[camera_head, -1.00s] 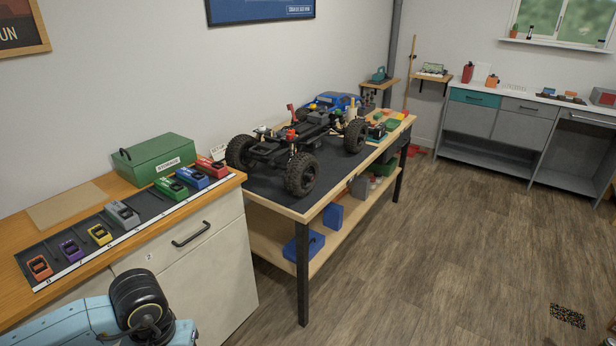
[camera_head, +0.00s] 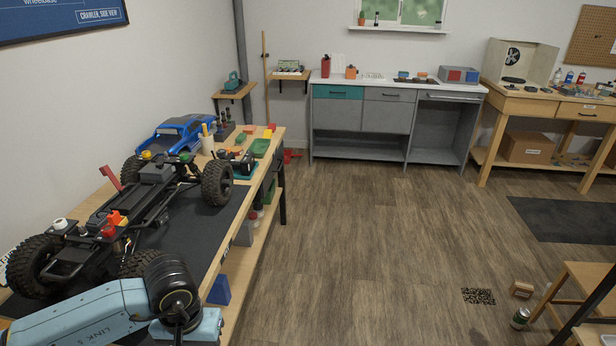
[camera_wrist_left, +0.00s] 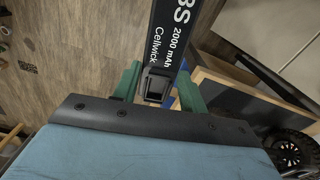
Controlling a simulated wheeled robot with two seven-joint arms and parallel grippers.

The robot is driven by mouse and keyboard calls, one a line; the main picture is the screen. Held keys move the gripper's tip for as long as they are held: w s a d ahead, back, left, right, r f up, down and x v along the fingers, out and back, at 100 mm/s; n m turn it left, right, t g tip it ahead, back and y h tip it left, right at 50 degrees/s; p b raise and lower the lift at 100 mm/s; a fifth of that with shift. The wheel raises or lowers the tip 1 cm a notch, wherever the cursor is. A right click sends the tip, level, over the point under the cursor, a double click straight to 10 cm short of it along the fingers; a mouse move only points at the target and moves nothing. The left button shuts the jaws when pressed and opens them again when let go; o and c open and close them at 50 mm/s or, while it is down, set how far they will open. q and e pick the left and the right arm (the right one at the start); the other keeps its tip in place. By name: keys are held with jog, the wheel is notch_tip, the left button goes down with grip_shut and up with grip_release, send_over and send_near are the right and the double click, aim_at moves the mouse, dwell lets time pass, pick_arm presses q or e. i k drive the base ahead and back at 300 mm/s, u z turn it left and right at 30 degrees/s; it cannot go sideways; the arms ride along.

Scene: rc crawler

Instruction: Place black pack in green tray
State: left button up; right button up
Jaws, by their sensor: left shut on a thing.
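The black pack (camera_wrist_left: 166,50), with white lettering "2000 mAh Cellwick", is between the green fingers of my left gripper (camera_wrist_left: 158,90) in the left wrist view. The gripper is shut on it near its end with the black connector; the far end runs out of the top of the picture. In the head view my left arm reaches in at the lower left over the bench; its fingers and the pack do not show. A small green tray (camera_head: 260,148) lies at the far right end of the workbench. My right gripper is not in view.
The crawler chassis (camera_head: 120,215) with big black tyres stands on the bench's dark mat. A blue truck body (camera_head: 180,135) and a pencil cup (camera_head: 207,143) stand behind it. Red and yellow pieces (camera_head: 268,130) lie near the tray.

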aim_at(259, 150)
jog(key=z, duration=0.25)
jog(key=i, duration=3.3)
jog(key=u, duration=0.45)
jog(key=i, duration=0.65)
jog(key=u, duration=0.3)
